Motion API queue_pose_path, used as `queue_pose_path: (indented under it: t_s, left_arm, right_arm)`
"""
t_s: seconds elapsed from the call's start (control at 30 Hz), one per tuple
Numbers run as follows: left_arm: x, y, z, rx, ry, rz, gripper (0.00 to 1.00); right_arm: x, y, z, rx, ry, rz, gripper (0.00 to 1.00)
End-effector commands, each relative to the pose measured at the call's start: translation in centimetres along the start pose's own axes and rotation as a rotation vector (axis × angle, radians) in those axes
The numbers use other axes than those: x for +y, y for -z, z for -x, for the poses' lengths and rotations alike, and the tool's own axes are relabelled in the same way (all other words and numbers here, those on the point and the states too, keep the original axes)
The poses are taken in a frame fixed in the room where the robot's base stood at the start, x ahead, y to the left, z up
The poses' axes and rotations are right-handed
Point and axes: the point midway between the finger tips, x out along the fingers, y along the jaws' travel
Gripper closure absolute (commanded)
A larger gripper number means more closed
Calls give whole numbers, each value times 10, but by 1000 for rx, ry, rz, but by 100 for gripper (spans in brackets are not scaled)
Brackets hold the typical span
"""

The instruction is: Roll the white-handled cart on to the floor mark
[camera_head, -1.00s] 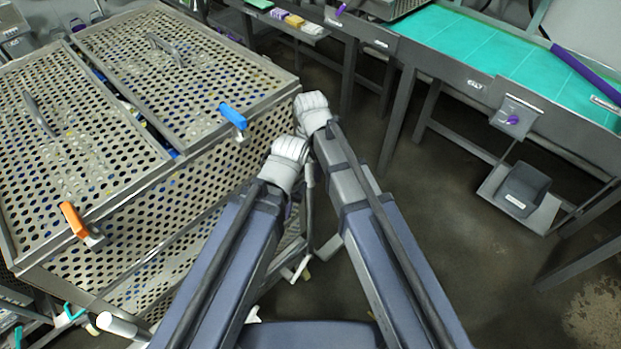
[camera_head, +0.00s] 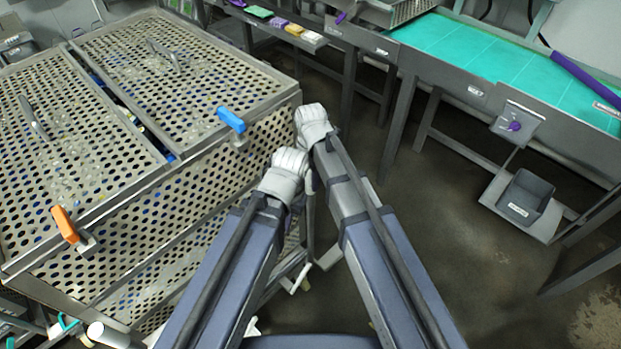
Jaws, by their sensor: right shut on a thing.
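A large perforated metal basket pair with lids (camera_head: 215,165) fills the left side, seemingly carried on a wheeled frame. A white cylindrical bar end (camera_head: 110,335) shows at the lower left; I cannot tell whether it is the cart's white handle. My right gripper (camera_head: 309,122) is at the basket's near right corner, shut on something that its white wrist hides. My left gripper (camera_head: 290,163) is just below and left of it, beside the basket's front face; its jaws are hidden. I cannot make out a floor mark.
A blue latch (camera_head: 231,120) and an orange latch (camera_head: 65,224) stick out from the basket front. A green-topped table (camera_head: 480,55) with a grey bin (camera_head: 525,197) on its lower shelf stands at the right. Dark floor (camera_head: 440,250) lies open between. A pale worn patch (camera_head: 598,322) is at lower right.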

Motion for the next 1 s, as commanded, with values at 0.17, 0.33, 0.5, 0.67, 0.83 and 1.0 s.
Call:
queue_pose_path:
  t_s: [0.17,0.33,0.5,0.67,0.83,1.0]
  left_arm:
    - [0,0,0,0,0,0,100]
    - [0,0,0,0,0,0,100]
    - [0,0,0,0,0,0,100]
    - [0,0,0,0,0,0,100]
    - [0,0,0,0,0,0,100]
    - [0,0,0,0,0,0,100]
  right_arm:
    - [0,0,0,0,0,0,100]
    - [0,0,0,0,0,0,100]
    - [0,0,0,0,0,0,100]
    - [0,0,0,0,0,0,100]
    - [0,0,0,0,0,0,100]
    - [0,0,0,0,0,0,100]
